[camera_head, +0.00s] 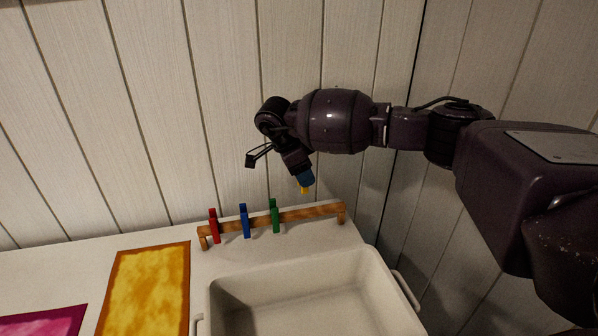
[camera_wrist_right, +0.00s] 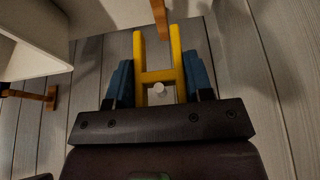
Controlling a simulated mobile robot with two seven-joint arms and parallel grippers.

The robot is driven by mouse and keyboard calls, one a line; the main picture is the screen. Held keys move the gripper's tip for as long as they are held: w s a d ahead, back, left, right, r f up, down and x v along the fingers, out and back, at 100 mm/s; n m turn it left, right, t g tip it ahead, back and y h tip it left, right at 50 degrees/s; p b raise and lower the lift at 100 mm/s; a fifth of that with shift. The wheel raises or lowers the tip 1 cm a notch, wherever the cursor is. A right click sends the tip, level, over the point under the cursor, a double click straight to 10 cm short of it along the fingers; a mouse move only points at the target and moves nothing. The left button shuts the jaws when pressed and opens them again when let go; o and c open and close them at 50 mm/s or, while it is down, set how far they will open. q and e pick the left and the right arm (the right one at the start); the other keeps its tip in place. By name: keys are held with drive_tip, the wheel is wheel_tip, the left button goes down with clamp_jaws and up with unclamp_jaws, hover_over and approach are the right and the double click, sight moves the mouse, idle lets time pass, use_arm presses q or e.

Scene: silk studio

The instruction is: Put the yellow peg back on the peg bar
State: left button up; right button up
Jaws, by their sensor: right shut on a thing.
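The yellow peg (camera_wrist_right: 158,76) is an H-shaped clip, held between the blue finger pads of my right gripper (camera_wrist_right: 160,85) in the right wrist view. Its two open prongs point away from the gripper. In the head view my right gripper (camera_head: 305,181) hangs above the right part of the wooden peg bar (camera_head: 315,214), with only a small yellow tip (camera_head: 305,190) showing below the fingers. The yellow peg appears apart from the bar. A wooden piece (camera_wrist_right: 160,18) shows just beyond the prongs in the wrist view. My left gripper is out of view.
A red peg (camera_head: 214,226), a blue peg (camera_head: 245,221) and a green peg (camera_head: 275,216) sit on the bar's left and middle. Its right stretch is bare. A white basin (camera_head: 387,283) stands in front. Orange cloth (camera_head: 145,285) and magenta cloth (camera_head: 45,322) lie left.

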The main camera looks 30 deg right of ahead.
sight(304, 211)
drive_tip(key=shift+f, duration=0.45)
drive_tip(key=shift+f+b, duration=0.5)
drive_tip(key=shift+f, duration=0.55)
drive_tip(key=shift+f+b, duration=0.55)
drive_tip(key=shift+f, duration=1.05)
drive_tip(key=shift+f+b, duration=0.45)
drive_tip(key=shift+f, duration=0.95)
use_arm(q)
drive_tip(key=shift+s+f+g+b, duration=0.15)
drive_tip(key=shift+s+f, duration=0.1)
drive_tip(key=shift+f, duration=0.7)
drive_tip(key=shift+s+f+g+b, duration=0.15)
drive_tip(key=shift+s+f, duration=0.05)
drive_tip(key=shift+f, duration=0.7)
use_arm(e)
drive_tip(key=shift+f, duration=1.15)
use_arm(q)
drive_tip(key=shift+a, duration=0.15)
use_arm(e)
drive_tip(key=shift+f, duration=0.25)
